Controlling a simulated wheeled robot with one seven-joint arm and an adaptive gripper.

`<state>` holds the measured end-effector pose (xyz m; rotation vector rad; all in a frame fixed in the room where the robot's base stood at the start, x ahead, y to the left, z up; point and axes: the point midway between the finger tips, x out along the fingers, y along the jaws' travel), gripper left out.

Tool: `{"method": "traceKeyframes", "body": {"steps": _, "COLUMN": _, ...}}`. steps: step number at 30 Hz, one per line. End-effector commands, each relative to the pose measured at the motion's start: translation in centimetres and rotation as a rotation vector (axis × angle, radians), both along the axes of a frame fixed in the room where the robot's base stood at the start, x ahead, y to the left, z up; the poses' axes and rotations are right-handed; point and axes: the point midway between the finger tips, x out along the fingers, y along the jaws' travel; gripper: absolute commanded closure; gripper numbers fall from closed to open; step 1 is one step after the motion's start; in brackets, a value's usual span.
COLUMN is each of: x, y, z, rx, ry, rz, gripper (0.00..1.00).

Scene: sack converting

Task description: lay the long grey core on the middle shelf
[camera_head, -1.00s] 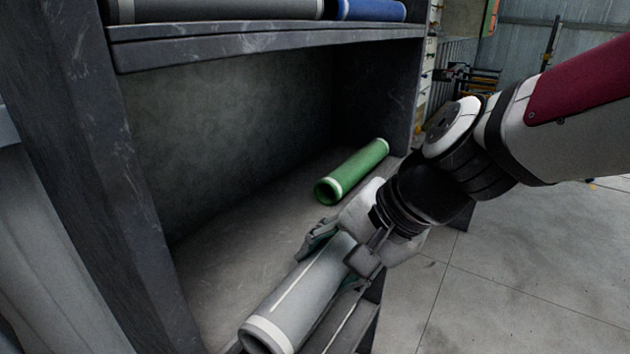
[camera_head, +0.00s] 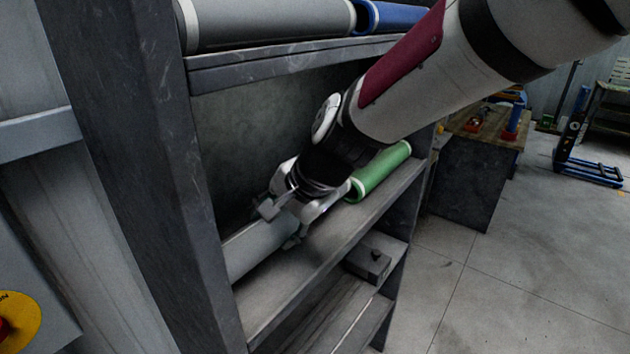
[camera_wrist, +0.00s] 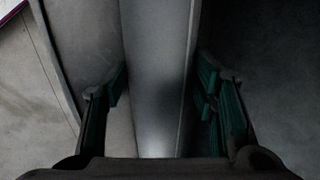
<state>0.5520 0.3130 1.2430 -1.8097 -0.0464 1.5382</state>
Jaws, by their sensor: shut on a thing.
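The long grey core (camera_head: 255,250) is inside the middle bay of the dark shelf unit, over the left part of the middle shelf (camera_head: 330,245). Its near left end is hidden behind the upright. My gripper (camera_head: 282,224) is shut on the core from above, at the part that shows. In the wrist view the core (camera_wrist: 155,70) runs lengthwise between the two fingers. I cannot tell whether the core touches the shelf board. A green roll (camera_head: 382,170) lies on the same shelf, to the right of my gripper and partly behind my arm.
The left upright (camera_head: 150,150) stands close in front of the core's end. The upper shelf (camera_head: 270,62) carries a grey roll (camera_head: 265,25) and a blue roll (camera_head: 392,17). A dark box (camera_head: 368,263) sits on the level below. The middle shelf's front strip is bare.

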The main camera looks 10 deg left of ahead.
Motion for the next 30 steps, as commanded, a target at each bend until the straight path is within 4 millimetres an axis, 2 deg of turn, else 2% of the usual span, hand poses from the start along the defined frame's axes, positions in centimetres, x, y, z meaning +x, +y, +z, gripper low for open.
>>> {"method": "traceKeyframes", "body": {"steps": 7, "x": 0.9, "y": 1.5, "z": -0.1, "rx": 0.0, "ry": -0.003, "rz": 0.001, "gripper": 1.0}}
{"method": "traceKeyframes", "body": {"steps": 12, "x": 1.0, "y": 1.4, "z": -2.6, "rx": 0.0, "ry": 0.001, "rz": -0.003, "gripper": 1.0}}
{"method": "traceKeyframes", "body": {"steps": 15, "x": 1.0, "y": 1.4, "z": -3.4, "rx": 0.001, "ry": -0.001, "rz": -0.001, "gripper": 1.0}}
{"method": "traceKeyframes", "body": {"steps": 28, "x": 1.1, "y": 1.4, "z": -4.0, "rx": 0.0, "ry": -0.004, "rz": -0.001, "gripper": 1.0}}
{"method": "traceKeyframes", "body": {"steps": 29, "x": 1.0, "y": 1.4, "z": -4.0, "rx": -0.001, "ry": -0.001, "rz": -0.001, "gripper": 0.41}}
{"method": "traceKeyframes", "body": {"steps": 30, "x": 1.0, "y": 1.4, "z": -4.0, "rx": 0.0, "ry": -0.001, "rz": -0.001, "gripper": 0.32}}
